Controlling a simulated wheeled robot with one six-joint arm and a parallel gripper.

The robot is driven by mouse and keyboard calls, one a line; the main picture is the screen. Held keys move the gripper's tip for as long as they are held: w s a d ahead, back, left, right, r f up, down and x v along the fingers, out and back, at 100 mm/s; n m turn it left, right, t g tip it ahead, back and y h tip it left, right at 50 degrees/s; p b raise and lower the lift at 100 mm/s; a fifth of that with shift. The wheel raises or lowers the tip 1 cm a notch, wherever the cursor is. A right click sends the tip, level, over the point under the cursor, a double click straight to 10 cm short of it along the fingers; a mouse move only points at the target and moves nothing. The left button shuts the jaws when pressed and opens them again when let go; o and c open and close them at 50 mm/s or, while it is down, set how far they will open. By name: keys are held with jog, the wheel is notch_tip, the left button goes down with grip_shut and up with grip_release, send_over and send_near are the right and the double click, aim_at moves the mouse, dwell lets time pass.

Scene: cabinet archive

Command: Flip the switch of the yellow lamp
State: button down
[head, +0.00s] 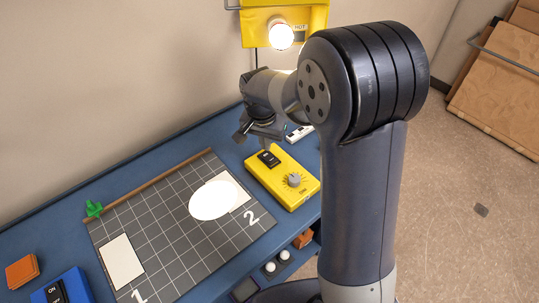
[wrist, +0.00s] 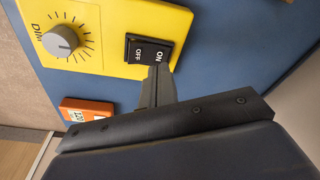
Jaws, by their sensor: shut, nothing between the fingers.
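The yellow lamp (head: 262,18) is a yellow panel with a round bulb (head: 281,37) at the back wall, and the bulb glows. A yellow control box (head: 291,187) lies on the blue table with a black rocker switch (head: 269,158) and a grey dial (head: 295,180). In the wrist view the switch (wrist: 146,50) is marked ON and OFF, and the dial (wrist: 58,41) is marked DIM. My gripper (wrist: 158,70) is shut and empty, its tips at the ON end of the switch. I cannot tell whether they touch it. In the head view my gripper (head: 264,143) is just behind the switch.
A blue box (head: 70,288) with a similar switch is at the front left, near an orange block (head: 22,270). A dark grid mat (head: 165,225) bears white pieces. An orange device (wrist: 85,109) sits close beside the yellow box in the wrist view.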

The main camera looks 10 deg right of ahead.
aim_at(266, 155)
notch_tip(266, 155, up, 5)
jog(key=p, duration=0.3)
jog(key=shift+f, duration=0.1)
jog(key=shift+f, duration=0.1)
notch_tip(266, 155, down, 7)
jog(key=b, duration=0.5)
dwell(0.3)
jog(key=shift+r, duration=0.2)
